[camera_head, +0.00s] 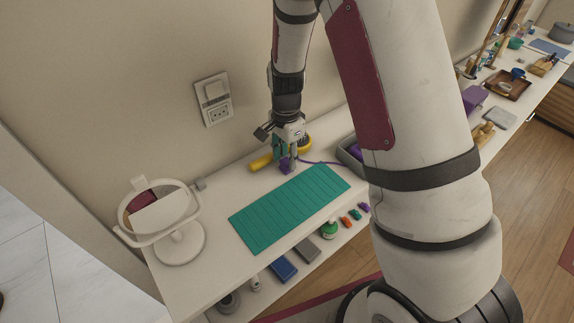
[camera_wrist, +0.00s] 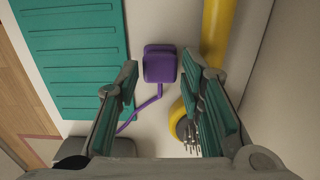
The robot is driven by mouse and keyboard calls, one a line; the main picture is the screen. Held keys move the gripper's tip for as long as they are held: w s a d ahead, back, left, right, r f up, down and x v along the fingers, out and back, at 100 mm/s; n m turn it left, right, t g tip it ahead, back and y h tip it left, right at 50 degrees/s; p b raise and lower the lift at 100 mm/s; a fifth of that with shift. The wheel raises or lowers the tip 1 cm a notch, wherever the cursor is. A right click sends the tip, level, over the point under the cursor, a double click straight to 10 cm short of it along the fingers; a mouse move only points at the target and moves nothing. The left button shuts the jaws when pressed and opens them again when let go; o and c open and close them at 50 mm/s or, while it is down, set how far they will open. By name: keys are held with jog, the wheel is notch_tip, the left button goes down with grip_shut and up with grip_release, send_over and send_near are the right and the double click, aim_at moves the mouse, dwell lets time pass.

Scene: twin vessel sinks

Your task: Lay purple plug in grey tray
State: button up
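The purple plug (camera_wrist: 159,66) lies on the white counter in the wrist view, its thin cord running down and left. In the head view the plug (camera_head: 285,165) shows below my gripper (camera_head: 285,150), with its cord running right toward the grey tray (camera_head: 343,157). The tray is partly hidden behind my arm, and something purple is in it. My gripper (camera_wrist: 170,76) is open and points down at the counter. In the wrist view the plug appears between the fingertips, with a gap on each side.
A yellow object (camera_head: 261,161) lies beside my gripper near the wall; it also fills the right of the wrist view (camera_wrist: 215,32). A green ribbed mat (camera_head: 290,208) lies in front. A white round mirror (camera_head: 163,222) stands at left. Several items sit on a lower shelf.

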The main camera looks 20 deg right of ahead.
jog(key=shift+f, duration=1.3)
jog(key=shift+c, duration=0.6)
grip_shut()
jog(key=shift+r, duration=0.1)
